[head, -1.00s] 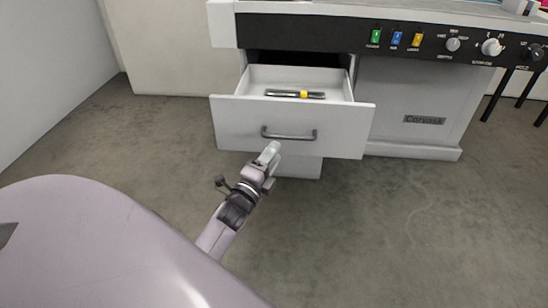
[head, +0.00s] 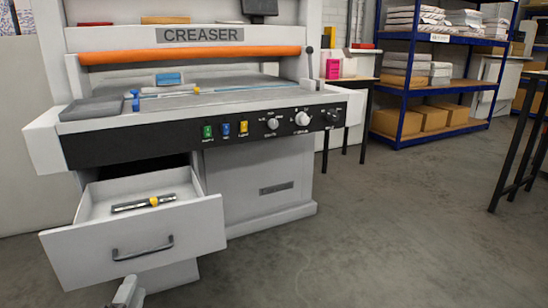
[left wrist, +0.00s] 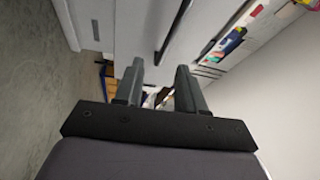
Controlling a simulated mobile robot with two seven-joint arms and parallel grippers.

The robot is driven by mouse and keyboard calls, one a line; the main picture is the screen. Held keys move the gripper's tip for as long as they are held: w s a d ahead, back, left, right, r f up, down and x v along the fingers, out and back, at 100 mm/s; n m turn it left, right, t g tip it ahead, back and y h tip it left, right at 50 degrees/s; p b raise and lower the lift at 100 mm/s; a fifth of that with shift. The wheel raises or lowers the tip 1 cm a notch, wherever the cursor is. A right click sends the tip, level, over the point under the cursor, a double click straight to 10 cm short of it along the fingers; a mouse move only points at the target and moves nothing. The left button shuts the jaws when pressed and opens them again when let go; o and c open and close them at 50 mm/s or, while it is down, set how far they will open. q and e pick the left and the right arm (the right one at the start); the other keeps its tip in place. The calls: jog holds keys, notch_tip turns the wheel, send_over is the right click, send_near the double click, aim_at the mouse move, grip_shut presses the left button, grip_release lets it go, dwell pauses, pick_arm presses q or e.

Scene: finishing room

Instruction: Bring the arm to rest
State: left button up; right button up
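My left gripper (head: 128,290) shows at the bottom edge of the head view, below and in front of the pulled-out drawer (head: 190,238). In the left wrist view the two fingers of the left gripper (left wrist: 160,82) stand apart with nothing held between them. The drawer's dark bar handle (head: 143,248) is free, and the gripper is apart from it. Most of my left arm is below the head picture. My right gripper is in neither view.
A blue-framed shelf (head: 437,88) stands at the back right. The floor (head: 390,230) right of the machine is clear.

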pick_arm(q)
jog(key=s+d+f+n+g+h, duration=0.3)
jog(key=s+d+n, duration=0.3)
jog(key=s+d, duration=0.3)
jog(key=s+d+f+n+g+h, duration=0.25)
jog(key=s+d+n+g, duration=0.2)
jog(key=s+d, duration=0.45)
jog(key=s+a+r+n+p, duration=0.1)
jog(key=r+p, duration=0.6)
jog(key=p, duration=0.5)
jog(key=s+a+r+n+p, duration=0.1)
jog(key=s+a+r+p, duration=0.1)
jog(key=r+p, duration=0.5)
jog(key=g+y+p, duration=0.1)
jog(key=p, duration=0.4)
jog(key=shift+s+a+r, duration=0.15)
jog(key=shift+r, duration=0.25)
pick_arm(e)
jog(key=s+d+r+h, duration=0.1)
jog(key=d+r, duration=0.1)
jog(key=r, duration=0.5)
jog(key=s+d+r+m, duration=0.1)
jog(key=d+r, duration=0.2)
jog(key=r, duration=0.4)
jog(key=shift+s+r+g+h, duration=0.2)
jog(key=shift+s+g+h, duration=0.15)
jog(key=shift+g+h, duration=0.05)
